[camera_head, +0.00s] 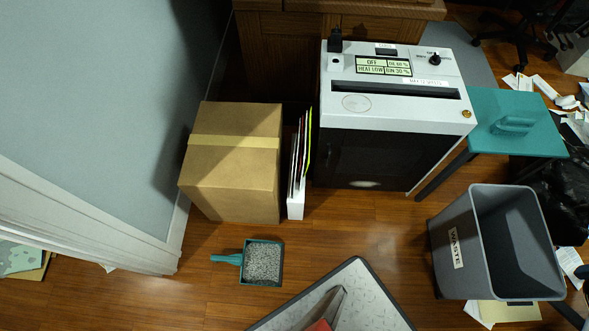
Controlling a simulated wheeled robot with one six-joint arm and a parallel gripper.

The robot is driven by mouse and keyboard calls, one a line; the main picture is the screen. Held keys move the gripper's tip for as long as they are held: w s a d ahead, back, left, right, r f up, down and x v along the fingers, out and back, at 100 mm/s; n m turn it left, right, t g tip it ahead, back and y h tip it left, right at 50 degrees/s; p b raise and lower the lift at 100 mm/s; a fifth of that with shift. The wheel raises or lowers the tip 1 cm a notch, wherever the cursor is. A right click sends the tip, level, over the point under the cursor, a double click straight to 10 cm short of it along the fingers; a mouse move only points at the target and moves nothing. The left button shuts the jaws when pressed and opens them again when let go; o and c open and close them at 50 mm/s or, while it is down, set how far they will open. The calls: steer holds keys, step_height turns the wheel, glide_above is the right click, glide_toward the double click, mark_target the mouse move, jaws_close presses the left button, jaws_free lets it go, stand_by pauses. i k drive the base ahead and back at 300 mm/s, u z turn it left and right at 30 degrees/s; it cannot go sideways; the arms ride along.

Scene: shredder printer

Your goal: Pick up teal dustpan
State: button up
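The teal dustpan (262,262) lies flat on the wooden floor, left of the picture's middle and in front of the cardboard box. Its pan is filled with grey speckled bits, probably paper shreds. Its short teal handle (226,259) points left, towards the wall. Nothing covers the dustpan. My gripper is not recognisable in this view, so its opening and its place relative to the dustpan do not show.
A taped cardboard box (232,180) and white folder holder (296,205) stand behind the dustpan. A shredder (390,150), teal table (515,120) and grey waste bin (455,240) stand rightward. The wall (90,110) is left. Floor around the dustpan is clear.

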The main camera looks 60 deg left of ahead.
mark_target(260, 261)
steer(key=u, duration=1.55)
steer(key=k, duration=0.7)
steer(key=u, duration=1.25)
steer(key=i, duration=0.45)
steer(key=u, duration=0.55)
steer(key=k, duration=1.2)
steer(key=u, duration=0.45)
steer(key=i, duration=0.65)
steer(key=z, duration=0.25)
